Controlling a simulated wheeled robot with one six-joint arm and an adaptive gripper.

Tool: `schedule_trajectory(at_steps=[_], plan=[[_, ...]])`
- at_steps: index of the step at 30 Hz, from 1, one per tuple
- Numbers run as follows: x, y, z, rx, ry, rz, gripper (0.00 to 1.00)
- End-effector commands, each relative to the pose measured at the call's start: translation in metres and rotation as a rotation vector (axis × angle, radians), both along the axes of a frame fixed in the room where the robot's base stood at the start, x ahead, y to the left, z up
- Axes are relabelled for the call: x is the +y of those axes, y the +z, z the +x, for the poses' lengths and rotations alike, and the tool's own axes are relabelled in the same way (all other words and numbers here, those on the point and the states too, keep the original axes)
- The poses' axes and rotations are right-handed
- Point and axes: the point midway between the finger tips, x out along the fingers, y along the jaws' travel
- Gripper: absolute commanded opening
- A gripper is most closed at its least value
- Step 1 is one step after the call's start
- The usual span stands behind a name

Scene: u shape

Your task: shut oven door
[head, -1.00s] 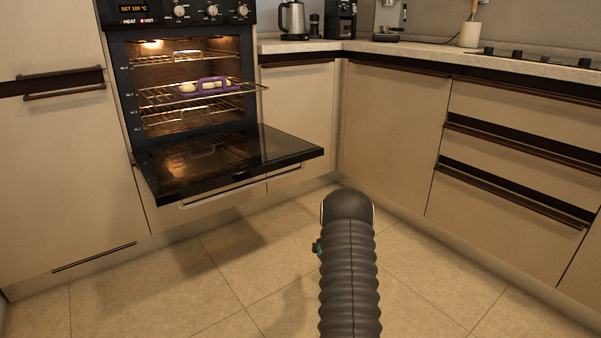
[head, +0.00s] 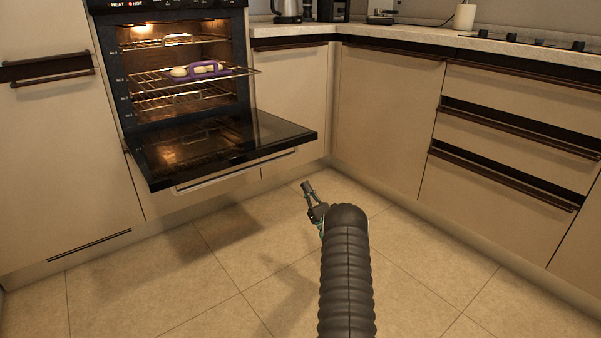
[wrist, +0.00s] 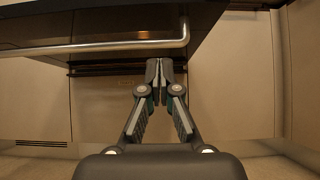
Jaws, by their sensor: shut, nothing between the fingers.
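The oven door (head: 228,150) is folded down open, lying about level in front of the lit oven (head: 185,75). Its metal handle bar (head: 235,174) hangs along the front edge of the door. In the wrist view the handle (wrist: 100,47) and the dark underside of the door (wrist: 60,27) are above my gripper. My gripper (wrist: 159,66) is shut and empty, with its fingertips together below the level of the handle.
A middle oven rack (head: 150,79) is pulled partly out, with a purple-handled tray (head: 205,69) of pale food on it. Cabinets and drawers (head: 515,130) line the right side. The tiled floor (head: 235,260) in front of the oven is clear.

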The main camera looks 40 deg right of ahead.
Motion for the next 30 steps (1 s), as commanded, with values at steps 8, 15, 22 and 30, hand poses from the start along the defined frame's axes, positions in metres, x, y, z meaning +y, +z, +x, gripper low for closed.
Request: schedule_trajectory(at_steps=[8,15,22,30], plan=[[0.002,0.031,0.034,-0.001,0.003,0.000,0.00],[0.003,0.061,0.067,-0.001,0.002,0.001,0.00],[0.002,0.092,0.070,0.001,0.001,0.003,0.00],[0.002,0.102,0.071,0.003,0.001,0.004,0.00]])
